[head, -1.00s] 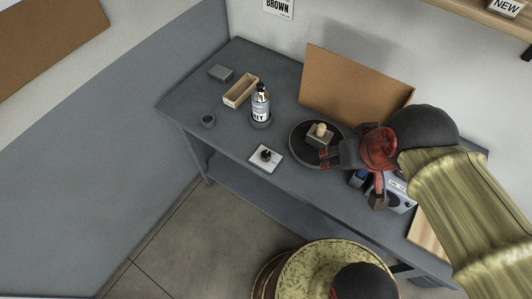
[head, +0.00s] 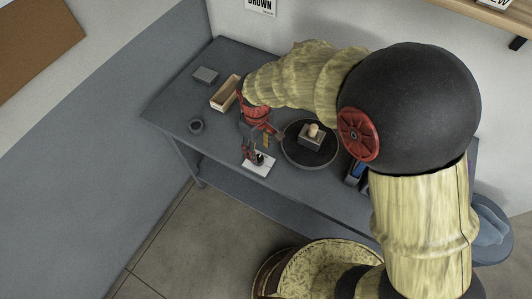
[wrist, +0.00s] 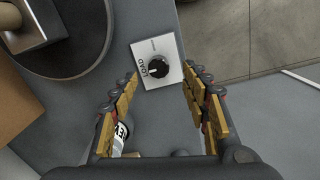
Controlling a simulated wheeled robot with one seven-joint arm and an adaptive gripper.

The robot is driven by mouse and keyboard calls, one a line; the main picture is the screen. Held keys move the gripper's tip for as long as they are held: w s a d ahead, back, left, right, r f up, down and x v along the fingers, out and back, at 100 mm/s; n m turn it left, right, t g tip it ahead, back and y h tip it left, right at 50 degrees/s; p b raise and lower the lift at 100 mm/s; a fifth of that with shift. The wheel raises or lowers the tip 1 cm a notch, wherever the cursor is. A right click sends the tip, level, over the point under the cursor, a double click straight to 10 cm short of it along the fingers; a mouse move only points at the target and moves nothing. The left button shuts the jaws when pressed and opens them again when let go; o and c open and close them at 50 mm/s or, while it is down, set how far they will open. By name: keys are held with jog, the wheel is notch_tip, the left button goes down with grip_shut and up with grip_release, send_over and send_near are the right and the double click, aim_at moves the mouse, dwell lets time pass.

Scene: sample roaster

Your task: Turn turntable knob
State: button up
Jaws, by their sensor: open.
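The turntable knob is a small black dial (wrist: 157,67) on a white plate (wrist: 170,48) with "LOAD" lettering, near the table's front edge. In the head view the white plate (head: 257,170) shows under my gripper (head: 256,151). In the wrist view my gripper (wrist: 161,72) is open and empty, with one finger on each side of the plate. How far the fingertips are above the knob is unclear. The dark round turntable (head: 325,158) lies just right of the plate. A grey block (head: 309,141) with a wooden knob on top stands on it.
A wooden tray (head: 222,95), a grey block (head: 205,75) and a small dark cup (head: 196,126) are at the table's left. A labelled bottle (wrist: 121,133) shows partly behind a finger. A blue-fronted device (head: 353,173) stands right of the turntable.

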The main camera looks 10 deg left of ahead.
aim_at(259, 158)
jog(key=shift+w+a+r, duration=0.1)
jog(key=shift+w+r, duration=0.15)
jog(key=shift+s+f+n, duration=0.1)
jog(key=shift+f+n, duration=0.05)
jog(key=shift+n, duration=0.15)
notch_tip(259, 158, down, 8)
jog(key=shift+r+b, duration=0.25)
jog(key=shift+b, duration=0.55)
jog(key=shift+c, duration=0.7)
jog(key=c, duration=1)
